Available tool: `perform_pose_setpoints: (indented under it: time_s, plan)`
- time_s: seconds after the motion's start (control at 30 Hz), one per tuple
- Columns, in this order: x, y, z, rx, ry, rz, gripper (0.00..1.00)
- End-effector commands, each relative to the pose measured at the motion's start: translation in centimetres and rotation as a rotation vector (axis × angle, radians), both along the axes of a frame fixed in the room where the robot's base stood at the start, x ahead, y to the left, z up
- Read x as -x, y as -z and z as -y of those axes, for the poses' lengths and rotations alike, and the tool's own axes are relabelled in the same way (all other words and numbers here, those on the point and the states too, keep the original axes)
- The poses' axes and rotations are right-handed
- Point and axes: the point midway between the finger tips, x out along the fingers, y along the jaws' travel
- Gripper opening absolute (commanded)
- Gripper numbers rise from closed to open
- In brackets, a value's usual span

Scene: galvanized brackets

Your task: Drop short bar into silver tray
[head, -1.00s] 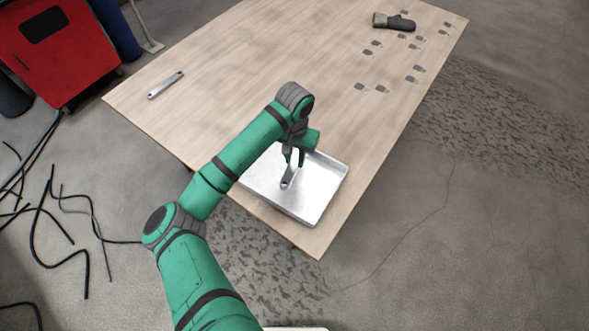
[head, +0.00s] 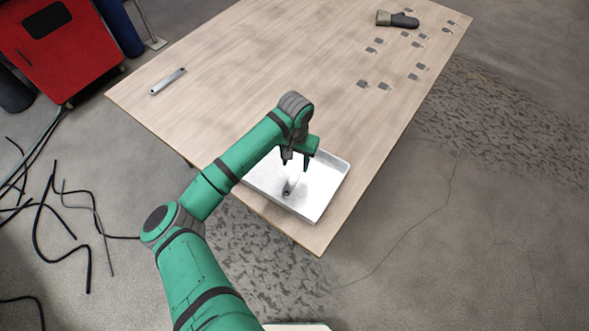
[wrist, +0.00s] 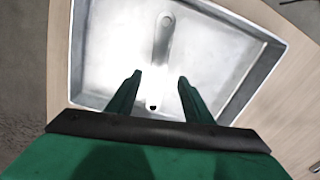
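The silver tray (head: 327,190) sits at the near corner of the wooden table. A short grey bar (head: 289,187) with a hole at its end is within the tray; in the wrist view the bar (wrist: 162,45) points away from me, and its near end shows between my fingers. I cannot tell whether it lies fully flat. My gripper (head: 295,164) is over the tray, with its fingers spread apart and clear of the bar in the wrist view (wrist: 158,85). The gripper partly hides the bar in the head view.
Another grey bar (head: 168,81) lies near the table's left edge. A dark glove-like object (head: 397,19) and several small brackets (head: 384,86) are on the table's far right side. A red cabinet (head: 55,45) stands beyond the left edge. The table's middle is clear.

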Motion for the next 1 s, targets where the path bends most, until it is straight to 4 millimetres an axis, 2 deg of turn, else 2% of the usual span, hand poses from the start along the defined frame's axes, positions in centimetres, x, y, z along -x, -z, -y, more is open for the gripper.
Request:
perform_pose_setpoints:
  time_s: [0.27,0.7,0.83,1.0]
  plan:
    - [0.0,-0.7,-0.6,0.0,-0.011,0.0,0.47]
    - [-0.3,-8.3,0.4,0.001,0.006,0.001,0.47]
    - [-0.3,-9.8,0.5,0.0,0.008,0.0,0.47]
    - [-0.3,-10.7,0.4,0.0,0.007,0.0,0.47]
